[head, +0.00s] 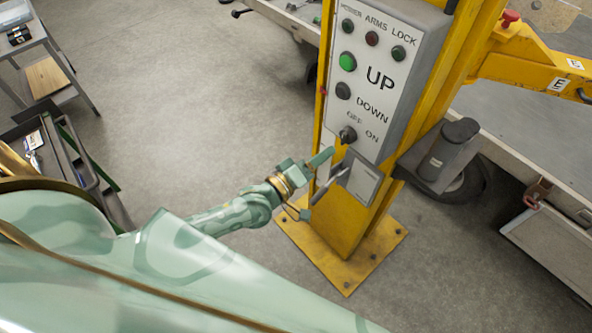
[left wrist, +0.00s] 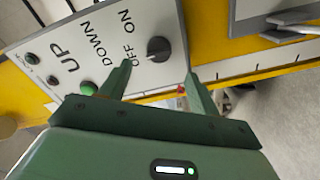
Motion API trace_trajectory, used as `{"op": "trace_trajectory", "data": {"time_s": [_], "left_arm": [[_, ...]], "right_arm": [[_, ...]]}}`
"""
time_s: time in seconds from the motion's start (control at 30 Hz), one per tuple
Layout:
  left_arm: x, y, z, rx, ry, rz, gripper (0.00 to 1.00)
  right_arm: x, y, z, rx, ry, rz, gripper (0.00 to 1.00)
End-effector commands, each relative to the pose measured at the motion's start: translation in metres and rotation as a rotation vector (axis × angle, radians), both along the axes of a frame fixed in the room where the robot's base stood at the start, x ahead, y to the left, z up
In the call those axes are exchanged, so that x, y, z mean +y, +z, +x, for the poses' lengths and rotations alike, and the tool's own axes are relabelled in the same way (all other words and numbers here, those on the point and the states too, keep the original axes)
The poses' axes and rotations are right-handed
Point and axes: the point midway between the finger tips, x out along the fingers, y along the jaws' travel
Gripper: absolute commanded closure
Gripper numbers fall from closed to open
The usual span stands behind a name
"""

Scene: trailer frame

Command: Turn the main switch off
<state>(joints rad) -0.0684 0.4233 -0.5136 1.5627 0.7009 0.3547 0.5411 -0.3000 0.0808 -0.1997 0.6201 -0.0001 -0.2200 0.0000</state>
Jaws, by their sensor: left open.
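The main switch (head: 348,134) is a dark rotary knob with a pointer, low on the white control panel (head: 375,60), under the words OFF and ON. In the left wrist view the knob (left wrist: 158,48) is ahead of my left gripper (left wrist: 163,76), between the lines of its two fingers and apart from them as far as I can tell. One finger overlaps the OFF label. In the head view my left gripper (head: 322,170) is just below and left of the knob, open and empty. My right gripper is not in view.
The panel is on a yellow post (head: 345,225) bolted to the floor. A green UP button (head: 347,61), a dark DOWN button (head: 343,91) and small lamps are above the knob. A grey plate with a handle (head: 361,180) is below. A dark bracket (head: 440,160) juts out right.

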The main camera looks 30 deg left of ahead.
Motion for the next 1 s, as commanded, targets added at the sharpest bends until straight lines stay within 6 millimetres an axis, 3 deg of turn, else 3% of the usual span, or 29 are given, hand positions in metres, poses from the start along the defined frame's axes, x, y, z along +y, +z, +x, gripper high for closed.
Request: {"op": "trace_trajectory", "data": {"time_s": [0.2,0.4,1.0], "left_arm": [[0.019,-0.001,-0.051,0.003,-0.001,0.001,0.38],[0.027,-0.001,-0.074,0.001,0.000,0.000,0.38],[0.028,0.000,-0.077,0.000,0.001,0.000,0.38]], "right_arm": [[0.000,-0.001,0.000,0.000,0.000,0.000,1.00],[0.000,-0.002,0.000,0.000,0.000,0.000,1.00],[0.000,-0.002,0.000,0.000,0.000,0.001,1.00]]}}
